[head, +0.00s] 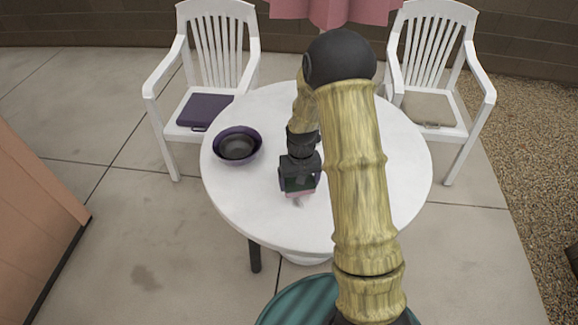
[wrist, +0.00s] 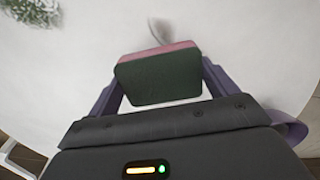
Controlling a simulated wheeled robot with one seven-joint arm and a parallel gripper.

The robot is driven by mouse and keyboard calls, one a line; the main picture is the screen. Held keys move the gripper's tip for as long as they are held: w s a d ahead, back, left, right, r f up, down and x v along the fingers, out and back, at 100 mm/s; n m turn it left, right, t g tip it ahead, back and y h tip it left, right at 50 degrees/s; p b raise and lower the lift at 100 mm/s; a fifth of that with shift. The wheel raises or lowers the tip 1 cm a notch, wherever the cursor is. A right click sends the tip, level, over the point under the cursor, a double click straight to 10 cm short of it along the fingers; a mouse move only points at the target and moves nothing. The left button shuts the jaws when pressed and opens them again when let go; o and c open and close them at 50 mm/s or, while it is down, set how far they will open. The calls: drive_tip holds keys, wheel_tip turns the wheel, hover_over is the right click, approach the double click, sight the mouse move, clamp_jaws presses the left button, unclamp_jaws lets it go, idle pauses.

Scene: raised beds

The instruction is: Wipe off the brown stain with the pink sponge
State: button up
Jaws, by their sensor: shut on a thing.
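My gripper (head: 300,182) is shut on the pink sponge, with one purple finger on each side of it. In the wrist view my gripper (wrist: 160,82) holds the sponge (wrist: 158,80), whose dark green face is toward the camera and whose pink layer shows along its far edge. In the head view only a little of the sponge (head: 300,193) shows. A faint brownish-grey stain (wrist: 161,30) lies on the white table just past the sponge's far edge; in the head view it is a small smudge (head: 299,203). I cannot tell whether the sponge touches the tabletop.
The round white table (head: 265,215) carries a purple and dark bowl (head: 238,146) left of my gripper. A blurred grey-green thing (wrist: 32,10) is at the wrist view's top left. White chairs (head: 217,50) (head: 432,60) stand behind.

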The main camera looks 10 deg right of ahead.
sight(295, 187)
drive_tip(key=shift+w, duration=0.25)
drive_tip(key=shift+s+a, duration=0.1)
drive_tip(key=shift+s, duration=0.25)
drive_tip(key=shift+s+a+r+p, duration=0.1)
drive_tip(key=shift+a+r+p, duration=0.2)
drive_tip(key=shift+p, duration=0.2)
drive_tip(key=m+p, duration=0.1)
drive_tip(key=r+m+p, duration=0.1)
drive_tip(key=m+p, duration=0.1)
drive_tip(key=r+m+p, duration=0.1)
drive_tip(key=shift+s+a+r, duration=0.15)
drive_tip(key=shift+s+a, duration=0.1)
drive_tip(key=shift+s, duration=0.05)
drive_tip(key=m+p, duration=0.1)
drive_tip(key=r+m+p, duration=0.1)
drive_tip(key=m+p, duration=0.1)
drive_tip(key=shift+s+a+r+m+p, duration=0.15)
drive_tip(key=shift+a+m+p, duration=0.1)
drive_tip(key=shift+m+p, duration=0.1)
drive_tip(key=m+p, duration=0.2)
drive_tip(key=r+m, duration=0.1)
drive_tip(key=shift+s+a+p, duration=0.25)
drive_tip(key=shift+p, duration=0.15)
drive_tip(key=shift+s+a+m+p, duration=0.15)
drive_tip(key=shift+m+p, duration=0.3)
drive_tip(key=shift+m, duration=0.6)
drive_tip(key=shift+f, duration=0.1)
